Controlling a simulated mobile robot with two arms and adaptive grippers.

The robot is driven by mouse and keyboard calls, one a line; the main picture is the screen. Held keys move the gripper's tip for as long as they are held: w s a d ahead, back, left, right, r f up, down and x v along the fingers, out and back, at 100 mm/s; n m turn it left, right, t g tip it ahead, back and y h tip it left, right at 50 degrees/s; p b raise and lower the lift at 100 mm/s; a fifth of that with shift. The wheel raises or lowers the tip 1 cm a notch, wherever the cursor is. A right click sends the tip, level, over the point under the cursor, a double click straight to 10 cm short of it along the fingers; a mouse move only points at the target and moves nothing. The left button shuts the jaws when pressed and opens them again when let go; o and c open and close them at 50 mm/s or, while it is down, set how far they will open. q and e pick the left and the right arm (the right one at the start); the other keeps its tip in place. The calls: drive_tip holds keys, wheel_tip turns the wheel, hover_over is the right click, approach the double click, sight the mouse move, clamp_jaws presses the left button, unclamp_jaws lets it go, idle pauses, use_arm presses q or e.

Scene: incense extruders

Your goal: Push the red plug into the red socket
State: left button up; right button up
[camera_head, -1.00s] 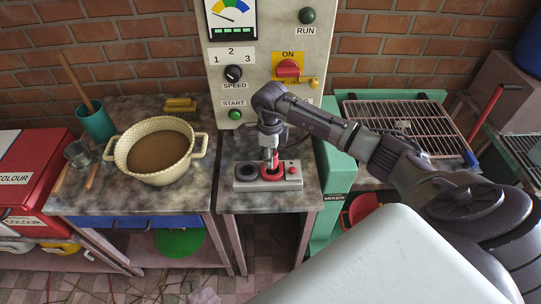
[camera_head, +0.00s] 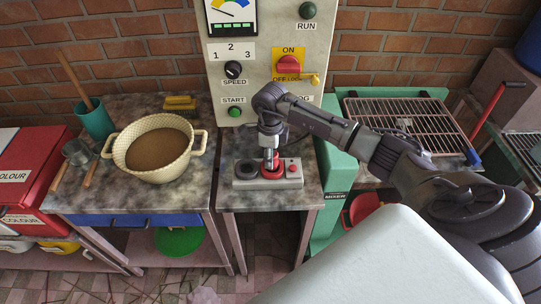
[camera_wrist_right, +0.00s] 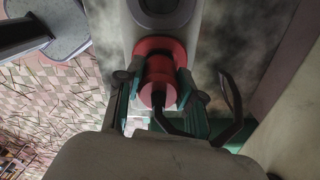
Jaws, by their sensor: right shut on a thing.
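My right gripper (camera_head: 270,159) reaches down over the grey socket block (camera_head: 246,184) on the small marbled table. It is shut on the red plug, a red cylinder that shows best between the fingers in the right wrist view (camera_wrist_right: 158,88). The red socket (camera_head: 273,174) is a wider red ring on the block, directly below the gripper; it also shows in the wrist view (camera_wrist_right: 153,45). The plug's far end is at the ring and lined up with it. How deep it sits cannot be told. My left gripper is not in view.
A dark round socket (camera_head: 247,169) lies left of the red one, and a small red button (camera_head: 293,168) lies right. The control panel (camera_head: 262,95) rises behind. A cream pot (camera_head: 157,150) stands left, and a wire rack (camera_head: 400,122) lies right.

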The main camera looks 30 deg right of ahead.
drive_tip(key=shift+f+b, duration=0.65)
drive_tip(key=shift+f, duration=0.15)
drive_tip(key=o, duration=1.2)
drive_tip(key=shift+o, duration=0.2)
wheel_tip(320, 180, up, 12)
